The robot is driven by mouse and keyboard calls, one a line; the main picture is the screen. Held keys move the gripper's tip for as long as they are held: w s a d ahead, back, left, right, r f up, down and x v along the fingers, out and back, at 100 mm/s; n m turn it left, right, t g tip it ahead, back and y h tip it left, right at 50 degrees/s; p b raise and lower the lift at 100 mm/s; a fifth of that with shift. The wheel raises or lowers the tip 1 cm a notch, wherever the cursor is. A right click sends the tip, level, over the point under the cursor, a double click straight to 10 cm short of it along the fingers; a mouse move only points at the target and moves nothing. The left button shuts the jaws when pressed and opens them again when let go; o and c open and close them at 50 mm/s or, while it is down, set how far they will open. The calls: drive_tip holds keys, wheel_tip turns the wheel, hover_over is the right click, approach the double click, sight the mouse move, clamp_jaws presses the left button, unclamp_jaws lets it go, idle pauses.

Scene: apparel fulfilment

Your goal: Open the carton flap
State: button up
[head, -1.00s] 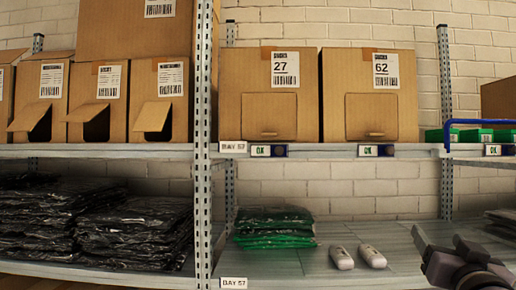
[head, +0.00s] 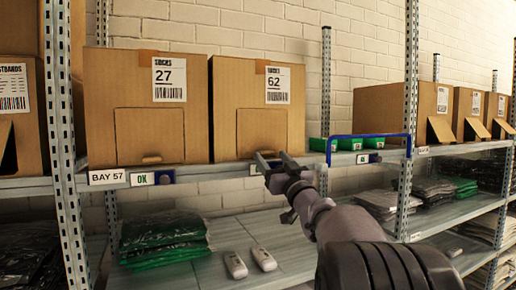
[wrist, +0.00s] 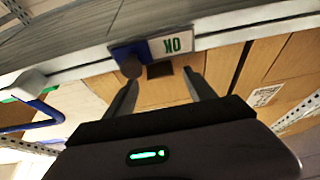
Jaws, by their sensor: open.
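Two brown cartons stand side by side on the upper shelf, carton 27 (head: 103,120) and carton 62 (head: 224,100). Each front has a cut flap, and both flaps lie shut; the flap of carton 62 (head: 260,128) is on the right and that of carton 27 (head: 150,130) on the left. My gripper (head: 268,159) is open and empty, in front of carton 62's lower front near the shelf edge, hiding part of the flap's bottom. In the upside-down wrist view, a dark slot (wrist: 160,70) in a carton front shows between my open fingers (wrist: 160,84).
The shelf edge carries green OK tags (head: 142,179) with blue devices. A blue rail (head: 370,136) and green bins (head: 350,144) are right of carton 62. A metal upright (head: 411,90) stands farther right. Green bagged garments (head: 160,240) and two white handhelds (head: 235,265) lie below.

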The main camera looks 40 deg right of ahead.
drive_tip(key=x, duration=0.2)
drive_tip(key=shift+w+f, duration=0.1)
drive_tip(key=shift+w, duration=0.25)
drive_tip(key=shift+s, duration=0.15)
drive_tip(key=shift+c, duration=0.8)
clamp_jaws()
